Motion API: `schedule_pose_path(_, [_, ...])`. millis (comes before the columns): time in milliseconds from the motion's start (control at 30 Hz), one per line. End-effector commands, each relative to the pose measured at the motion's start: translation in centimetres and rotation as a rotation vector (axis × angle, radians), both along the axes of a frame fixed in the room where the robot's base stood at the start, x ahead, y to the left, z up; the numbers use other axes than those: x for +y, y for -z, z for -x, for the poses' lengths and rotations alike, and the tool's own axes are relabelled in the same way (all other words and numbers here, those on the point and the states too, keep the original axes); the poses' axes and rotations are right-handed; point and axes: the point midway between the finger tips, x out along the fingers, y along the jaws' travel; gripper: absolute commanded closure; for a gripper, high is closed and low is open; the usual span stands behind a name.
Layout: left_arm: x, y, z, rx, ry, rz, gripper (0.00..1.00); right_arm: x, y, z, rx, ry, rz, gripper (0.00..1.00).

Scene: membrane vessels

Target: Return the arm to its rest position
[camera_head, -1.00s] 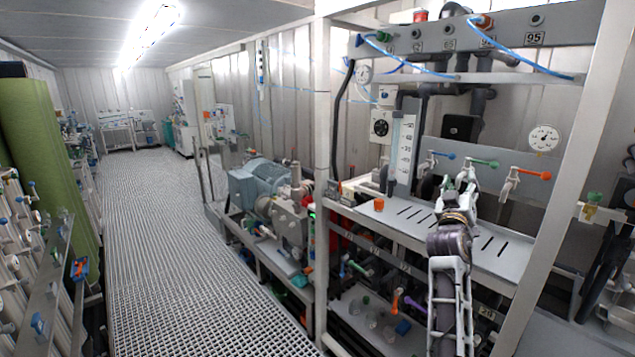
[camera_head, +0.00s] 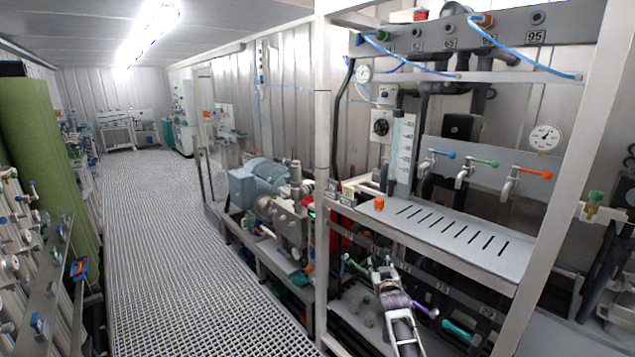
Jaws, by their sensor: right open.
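My right gripper (camera_head: 380,268) is low in the lower middle-right of the head view, in front of the rack's lower part and below the slotted shelf. Its fingers are open and I see nothing between them. My right arm (camera_head: 402,325) comes up from the bottom edge. The taps with blue, green and orange handles (camera_head: 482,163) stand above the shelf, well apart from the gripper. My left gripper does not show.
The slotted grey shelf (camera_head: 450,238) is clear except for a small orange piece (camera_head: 379,203) at its left end. White rack posts (camera_head: 323,180) stand close by. A blue-grey pump (camera_head: 258,183) sits left of the rack. The grated floor (camera_head: 180,250) is open.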

Motion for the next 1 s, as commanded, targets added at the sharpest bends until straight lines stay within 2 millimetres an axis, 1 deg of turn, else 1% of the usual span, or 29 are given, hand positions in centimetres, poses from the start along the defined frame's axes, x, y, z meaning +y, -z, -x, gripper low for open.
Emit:
schedule_pose_path(33, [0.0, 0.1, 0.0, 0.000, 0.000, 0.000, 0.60, 0.5, 2.5, 0.5, 0.033, -0.011, -0.010, 0.53])
schedule_pose_path(100, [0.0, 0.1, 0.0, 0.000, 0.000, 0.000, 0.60, 1.1, 5.4, 1.2, 0.072, -0.024, -0.027, 0.53])
schedule_pose_path(267, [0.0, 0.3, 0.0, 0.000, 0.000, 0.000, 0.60, 2.2, 12.0, 3.4, 0.162, -0.046, -0.061, 0.53])
schedule_pose_path(300, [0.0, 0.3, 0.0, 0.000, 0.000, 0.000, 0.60, 2.4, 13.6, 4.0, 0.186, -0.049, -0.069, 0.53])
schedule_pose_path(367, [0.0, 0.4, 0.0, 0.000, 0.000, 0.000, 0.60, 2.6, 16.1, 5.1, 0.220, -0.055, -0.079, 0.53])
schedule_pose_path(400, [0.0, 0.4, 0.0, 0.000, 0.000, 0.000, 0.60, 2.8, 17.7, 5.8, 0.243, -0.057, -0.087, 0.53])
schedule_pose_path(467, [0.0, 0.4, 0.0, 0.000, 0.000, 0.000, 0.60, 3.0, 20.0, 7.0, 0.277, -0.062, -0.096, 0.53])
schedule_pose_path(500, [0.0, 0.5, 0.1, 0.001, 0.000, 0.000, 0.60, 3.2, 21.6, 7.8, 0.301, -0.064, -0.104, 0.53])
schedule_pose_path(567, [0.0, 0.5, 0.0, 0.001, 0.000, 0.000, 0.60, 3.3, 23.8, 9.1, 0.335, -0.066, -0.113, 0.53])
schedule_pose_path(600, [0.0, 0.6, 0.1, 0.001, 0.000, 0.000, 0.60, 3.3, 25.3, 10.1, 0.357, -0.067, -0.119, 0.53])
schedule_pose_path(667, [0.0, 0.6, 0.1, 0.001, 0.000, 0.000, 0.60, 3.4, 27.6, 11.5, 0.392, -0.068, -0.126, 0.53])
schedule_pose_path(700, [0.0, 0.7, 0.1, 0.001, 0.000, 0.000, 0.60, 3.4, 29.0, 12.5, 0.415, -0.068, -0.129, 0.53])
schedule_pose_path(767, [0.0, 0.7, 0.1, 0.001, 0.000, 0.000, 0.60, 3.5, 31.1, 14.1, 0.449, -0.069, -0.137, 0.53])
schedule_pose_path(800, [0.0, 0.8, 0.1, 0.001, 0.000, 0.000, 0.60, 3.5, 32.5, 15.2, 0.472, -0.069, -0.140, 0.53])
schedule_pose_path(867, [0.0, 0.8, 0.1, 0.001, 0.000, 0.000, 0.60, 3.4, 34.5, 16.8, 0.505, -0.068, -0.146, 0.53])
schedule_pose_path(900, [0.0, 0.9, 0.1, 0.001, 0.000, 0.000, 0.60, 3.4, 35.9, 18.0, 0.529, -0.067, -0.149, 0.53])
schedule_pose_path(967, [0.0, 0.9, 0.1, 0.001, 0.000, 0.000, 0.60, 3.3, 37.8, 19.8, 0.562, -0.066, -0.151, 0.53])
schedule_pose_path(1000, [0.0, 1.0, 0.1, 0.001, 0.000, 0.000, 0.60, 3.3, 39.0, 21.0, 0.585, -0.065, -0.152, 0.53])
